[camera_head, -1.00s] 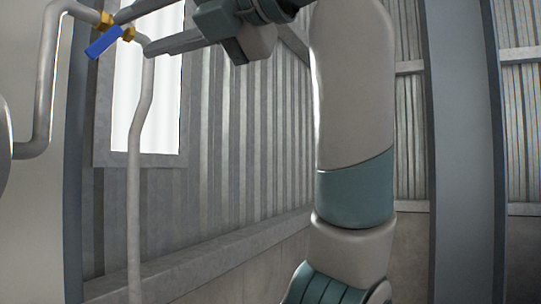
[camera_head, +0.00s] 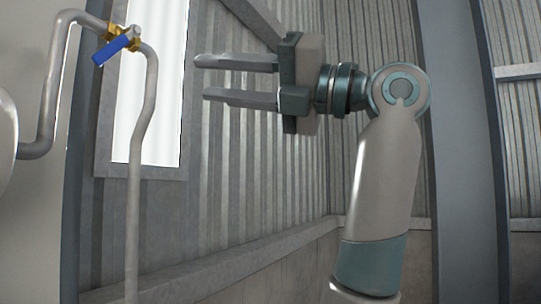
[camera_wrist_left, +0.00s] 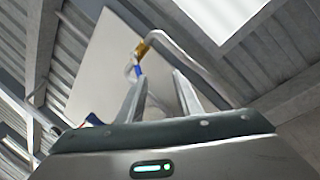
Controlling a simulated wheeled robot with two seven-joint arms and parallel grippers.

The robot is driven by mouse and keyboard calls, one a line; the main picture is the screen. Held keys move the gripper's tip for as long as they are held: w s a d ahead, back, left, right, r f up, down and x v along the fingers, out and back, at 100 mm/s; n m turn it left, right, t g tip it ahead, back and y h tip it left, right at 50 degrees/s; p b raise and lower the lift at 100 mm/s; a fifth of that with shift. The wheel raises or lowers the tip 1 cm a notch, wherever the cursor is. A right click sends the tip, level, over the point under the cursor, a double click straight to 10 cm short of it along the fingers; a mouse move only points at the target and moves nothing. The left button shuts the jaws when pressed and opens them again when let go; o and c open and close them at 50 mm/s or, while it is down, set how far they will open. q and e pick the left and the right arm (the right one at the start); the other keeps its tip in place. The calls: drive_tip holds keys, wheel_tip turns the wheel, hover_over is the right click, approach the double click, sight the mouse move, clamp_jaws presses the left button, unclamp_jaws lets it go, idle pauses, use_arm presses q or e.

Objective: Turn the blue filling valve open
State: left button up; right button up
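The blue filling valve handle (camera_head: 111,50) sits on a brass valve body (camera_head: 126,34) in the grey pipe, at the upper left of the head view. The handle slants down to the left. My left gripper (camera_head: 203,77) is open and empty, to the right of the valve and a little lower, with its fingers pointing left toward it. A clear gap separates them in the head view. In the left wrist view, the small blue handle (camera_wrist_left: 137,70) and brass body (camera_wrist_left: 141,49) show beyond the spread fingertips (camera_wrist_left: 160,77). My right gripper is not in view.
The grey pipe (camera_head: 135,200) runs down from the valve. A bright window (camera_head: 150,100) and corrugated wall (camera_head: 240,160) lie behind. A steel column (camera_head: 460,150) stands at right. Part of a rounded pale body (camera_head: 5,140) shows at the left edge.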

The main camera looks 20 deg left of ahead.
use_arm(q)
drive_tip(key=w+d+f+m+g+y, duration=0.1)
drive_tip(key=w+f+y, duration=0.1)
drive_tip(key=w+f, duration=0.2)
drive_tip(key=w+d+f+m+g+y+b, duration=0.1)
drive_tip(key=w+f, duration=0.4)
drive_tip(key=w, duration=0.5)
drive_tip(key=shift+w+m+y, duration=0.25)
drive_tip(key=shift+m+y, duration=0.05)
drive_tip(key=shift+y, duration=0.5)
